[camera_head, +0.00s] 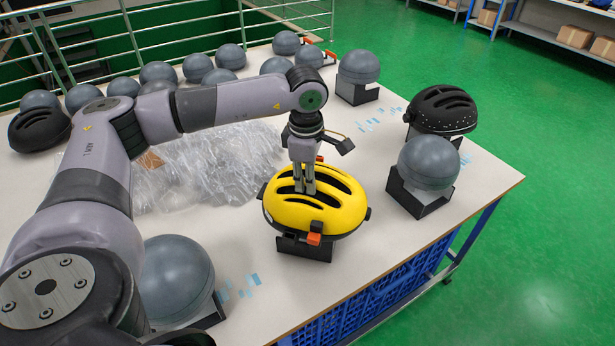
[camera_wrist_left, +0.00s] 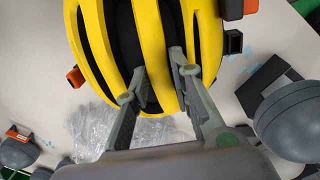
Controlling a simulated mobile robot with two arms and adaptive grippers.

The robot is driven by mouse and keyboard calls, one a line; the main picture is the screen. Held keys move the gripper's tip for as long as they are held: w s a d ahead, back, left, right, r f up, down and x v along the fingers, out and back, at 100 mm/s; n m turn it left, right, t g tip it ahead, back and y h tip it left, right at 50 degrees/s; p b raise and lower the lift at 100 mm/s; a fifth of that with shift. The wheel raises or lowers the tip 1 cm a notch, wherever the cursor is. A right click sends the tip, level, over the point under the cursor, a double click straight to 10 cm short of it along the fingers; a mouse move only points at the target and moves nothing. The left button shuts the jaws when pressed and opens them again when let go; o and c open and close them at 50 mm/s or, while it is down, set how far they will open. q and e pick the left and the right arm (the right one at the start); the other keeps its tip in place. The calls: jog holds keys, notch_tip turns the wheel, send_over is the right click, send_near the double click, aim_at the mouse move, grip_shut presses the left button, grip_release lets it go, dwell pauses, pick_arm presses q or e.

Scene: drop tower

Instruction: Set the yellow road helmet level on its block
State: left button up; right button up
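The yellow road helmet (camera_head: 318,205) sits over a dark block (camera_head: 304,248) near the front edge of the table; it looks close to level, and what is under its shell is hidden. Black vents run along its top, and orange-red parts show on its rim. My left gripper (camera_head: 304,188) points down onto the helmet's top. My right gripper is in neither view.
A grey headform (camera_head: 428,163) on a block stands right of the helmet, with a black helmet (camera_head: 442,110) behind it. Another headform (camera_head: 174,278) stands front left. Crumpled clear plastic (camera_head: 215,165) lies behind left. More headforms line the back; railings (camera_head: 150,40) stand beyond.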

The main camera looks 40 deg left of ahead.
pick_arm(q)
jog(key=shift+o, duration=0.2)
jog(key=o, duration=0.5)
jog(key=shift+o, duration=0.2)
jog(key=c, duration=0.4)
jog(key=shift+c, duration=0.2)
jog(key=shift+r, duration=0.2)
jog(key=shift+r+p, duration=2.05)
jog(key=shift+r, duration=1.3)
